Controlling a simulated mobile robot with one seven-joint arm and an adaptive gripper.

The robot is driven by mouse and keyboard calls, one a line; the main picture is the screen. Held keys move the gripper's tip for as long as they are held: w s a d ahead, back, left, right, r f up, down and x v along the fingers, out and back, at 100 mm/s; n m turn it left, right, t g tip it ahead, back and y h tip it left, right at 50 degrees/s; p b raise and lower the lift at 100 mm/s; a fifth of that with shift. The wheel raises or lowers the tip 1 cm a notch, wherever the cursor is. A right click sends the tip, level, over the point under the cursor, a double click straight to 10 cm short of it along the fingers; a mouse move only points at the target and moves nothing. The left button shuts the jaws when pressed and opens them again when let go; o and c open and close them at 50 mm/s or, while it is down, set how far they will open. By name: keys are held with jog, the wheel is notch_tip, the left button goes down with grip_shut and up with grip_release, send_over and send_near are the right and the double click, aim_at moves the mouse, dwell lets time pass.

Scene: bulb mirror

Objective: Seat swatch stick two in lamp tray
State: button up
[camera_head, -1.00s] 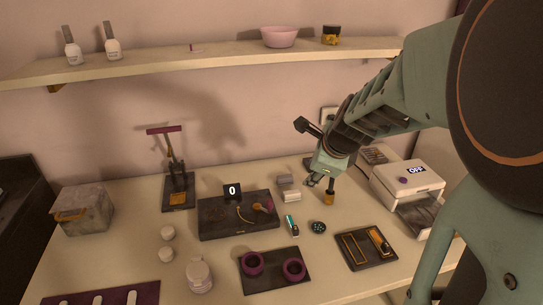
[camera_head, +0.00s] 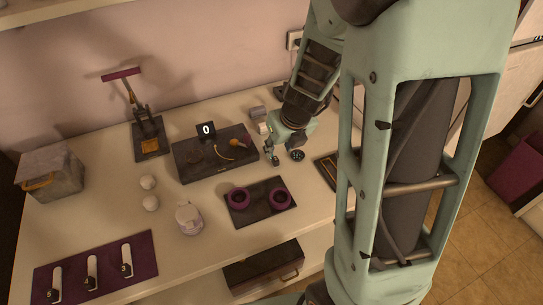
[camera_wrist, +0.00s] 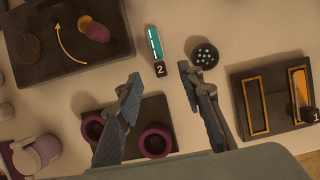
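Swatch stick two (camera_wrist: 153,44) is a teal-and-white stick with a black tag marked 2. In the wrist view it lies on the table just beyond my fingertips, roughly in line with the gap between them. My gripper (camera_wrist: 158,82) is open and empty. In the head view my gripper (camera_head: 272,156) hangs low over the table and mostly hides the stick. A dark tray (camera_wrist: 240,95), which looks like the lamp tray, has two gold-outlined slots. Its left slot is empty; stick one (camera_wrist: 304,95) is in the right. In the head view my arm mostly hides this tray (camera_head: 322,163).
A round dark dotted piece (camera_wrist: 204,54) lies close right of the stick. A dark mat with purple rings (camera_head: 262,212) is in front, and a dark board (camera_head: 190,168) is to the left. A purple rack (camera_head: 75,277) holds several sticks at the front left.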

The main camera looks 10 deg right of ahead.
aim_at(275, 157)
jog(key=b+x, duration=0.2)
jog(key=x, duration=0.1)
jog(key=b+x, duration=0.1)
jog(key=x, duration=0.3)
jog(key=shift+s+b, duration=0.25)
jog(key=shift+b, duration=0.15)
jog(key=shift+a, duration=0.1)
jog(key=shift+c, duration=0.5)
jog(key=c, duration=0.8)
grip_shut()
jog(key=shift+r, duration=0.2)
